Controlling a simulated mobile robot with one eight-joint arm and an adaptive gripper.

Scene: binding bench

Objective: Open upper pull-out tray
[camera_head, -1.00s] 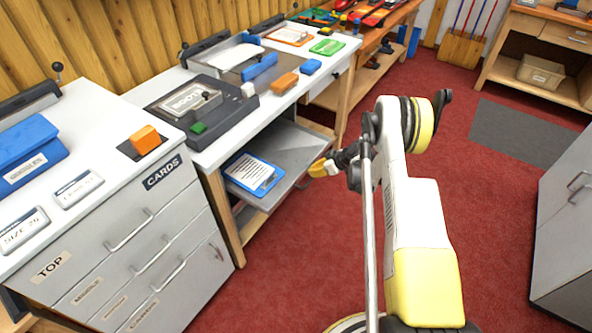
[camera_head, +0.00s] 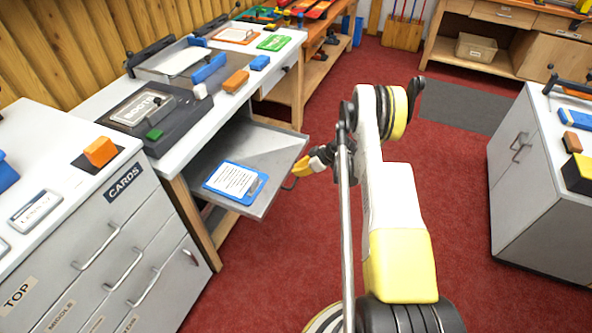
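The upper pull-out tray (camera_head: 262,150) is a grey metal tray under the white bench at the middle left. It stands well out from the bench. A blue clipboard with a white sheet (camera_head: 234,181) lies on it. My gripper (camera_head: 296,178), with yellow-orange fingertips, is at the tray's right front edge, close to its handle. The fingers are small and partly seen from the side, so I cannot tell whether they grip the handle or are open. A lower shelf shows partly beneath the tray.
A grey drawer cabinet (camera_head: 122,262) stands at the left, close to the tray. The white bench top (camera_head: 192,135) holds a dark press (camera_head: 150,112) and several blocks. Another cabinet (camera_head: 535,190) stands at the right.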

